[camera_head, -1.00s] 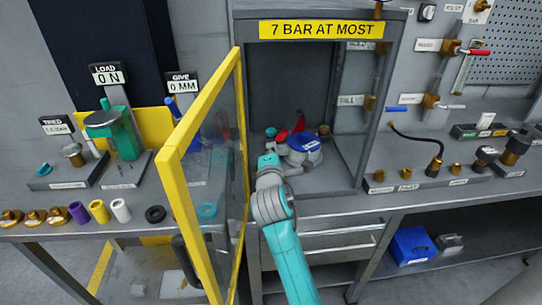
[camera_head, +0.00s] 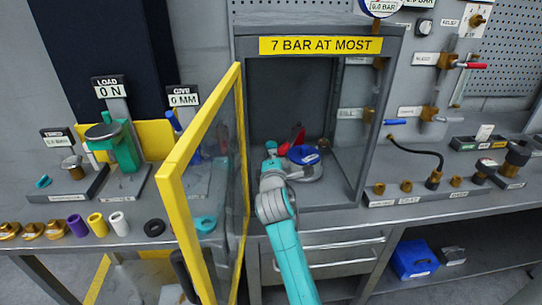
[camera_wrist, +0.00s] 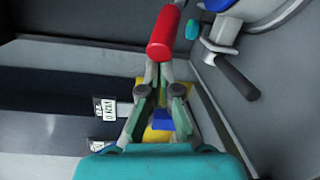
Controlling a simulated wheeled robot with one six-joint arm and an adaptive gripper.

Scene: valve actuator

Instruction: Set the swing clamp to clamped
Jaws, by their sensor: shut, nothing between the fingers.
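A red handle (camera_head: 298,138) stands inside the open cabinet, beside a round blue-topped fixture (camera_head: 303,155). I cannot tell for sure that the red handle is the swing clamp's lever. In the wrist view a red cylinder (camera_wrist: 165,35) lies just beyond the tips of my gripper (camera_wrist: 160,74), and the fingers are shut with nothing held. I cannot tell whether the tips touch it. The blue fixture also shows at the top of the wrist view (camera_wrist: 218,5), with a dark handle (camera_wrist: 237,76) below it. In the head view my own wrist hides the fingertips.
The cabinet's yellow-framed clear door (camera_head: 172,190) stands open left of my arm. The cabinet's right wall (camera_head: 345,165) bounds the space beside the fixture. Drawers (camera_head: 335,250) lie below the bench. Rings and sleeves (camera_head: 97,223) stand at the left bench edge.

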